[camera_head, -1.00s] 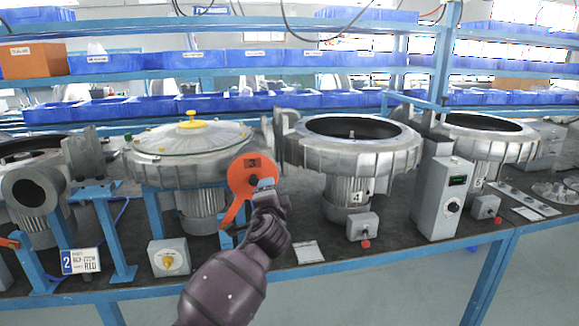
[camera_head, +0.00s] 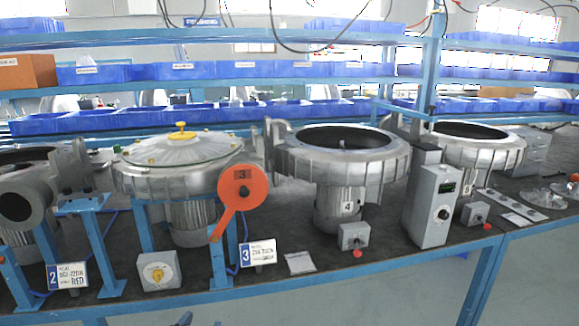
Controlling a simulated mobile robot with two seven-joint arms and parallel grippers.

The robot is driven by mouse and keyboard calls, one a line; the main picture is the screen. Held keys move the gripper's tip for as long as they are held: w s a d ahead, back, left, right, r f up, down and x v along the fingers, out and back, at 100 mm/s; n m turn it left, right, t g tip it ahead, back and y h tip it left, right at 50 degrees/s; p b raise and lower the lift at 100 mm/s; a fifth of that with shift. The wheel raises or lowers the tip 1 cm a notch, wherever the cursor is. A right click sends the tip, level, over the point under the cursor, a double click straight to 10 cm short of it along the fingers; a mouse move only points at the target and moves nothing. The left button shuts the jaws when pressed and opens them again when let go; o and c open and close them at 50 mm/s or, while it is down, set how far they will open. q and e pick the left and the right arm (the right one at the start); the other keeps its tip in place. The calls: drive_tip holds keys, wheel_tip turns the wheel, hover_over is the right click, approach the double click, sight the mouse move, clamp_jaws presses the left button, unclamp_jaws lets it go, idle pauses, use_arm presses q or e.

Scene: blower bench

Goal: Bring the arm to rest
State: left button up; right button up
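Neither of my grippers shows clearly in the head view. Only a small dark sliver (camera_head: 184,319) shows at the bottom edge, too little to tell what it is. The orange paddle marked 3 (camera_head: 243,188) stands in front of the third blower, its disc up and its handle slanting down to the left. No gripper is touching it. The blower with the yellow-knobbed cover (camera_head: 181,160) is behind it to the left.
A bench (camera_head: 385,262) holds several grey blowers, including an open one marked 4 (camera_head: 345,165). A grey control box (camera_head: 431,207), a yellow-knob box (camera_head: 158,271) and label card 3 (camera_head: 258,254) stand near the front. Blue bins (camera_head: 240,70) fill the shelves behind.

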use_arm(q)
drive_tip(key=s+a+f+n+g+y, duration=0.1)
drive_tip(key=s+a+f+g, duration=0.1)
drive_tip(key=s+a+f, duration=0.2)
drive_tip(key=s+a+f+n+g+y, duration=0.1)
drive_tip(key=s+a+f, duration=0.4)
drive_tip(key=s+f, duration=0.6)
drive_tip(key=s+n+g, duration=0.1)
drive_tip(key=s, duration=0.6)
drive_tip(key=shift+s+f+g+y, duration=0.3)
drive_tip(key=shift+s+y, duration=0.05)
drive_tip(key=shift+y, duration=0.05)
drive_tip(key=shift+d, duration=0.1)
